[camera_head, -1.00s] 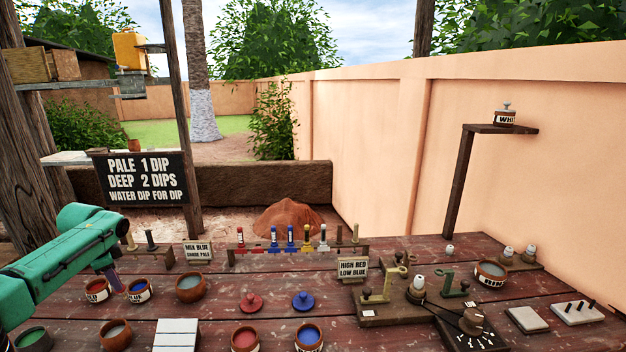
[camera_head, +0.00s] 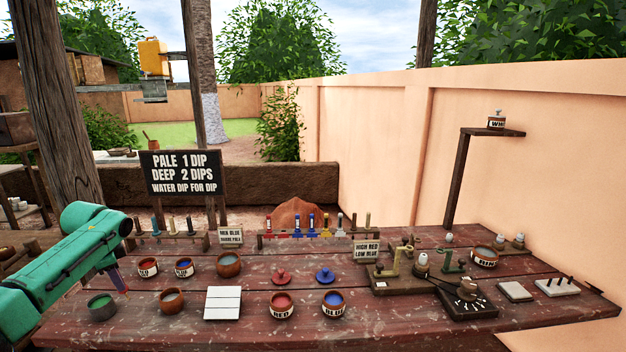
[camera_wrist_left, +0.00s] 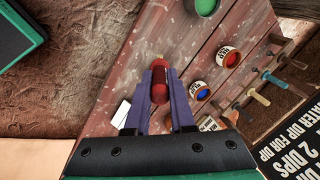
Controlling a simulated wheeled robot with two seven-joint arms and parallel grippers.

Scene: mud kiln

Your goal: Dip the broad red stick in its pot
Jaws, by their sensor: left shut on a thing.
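My left gripper (camera_head: 120,286) is shut on a red stick (camera_wrist_left: 158,82), held between its purple fingers above the left part of the table. The stick's lower end is hard to make out in the head view. A small pot labelled RED (camera_head: 147,267) stands behind and right of the gripper; it also shows in the left wrist view (camera_wrist_left: 228,57), with red inside. A larger open pot labelled RED (camera_head: 282,306) stands at the table's front middle, holding red. The stick is apart from both. My right gripper is not in view.
Blue pots (camera_head: 184,268) (camera_head: 333,304) stand beside the red ones. A green pot (camera_head: 102,308) stands just below the gripper in the head view. A white tile (camera_head: 222,303), a red lid (camera_head: 281,278) and a stick rack (camera_head: 312,233) are further right.

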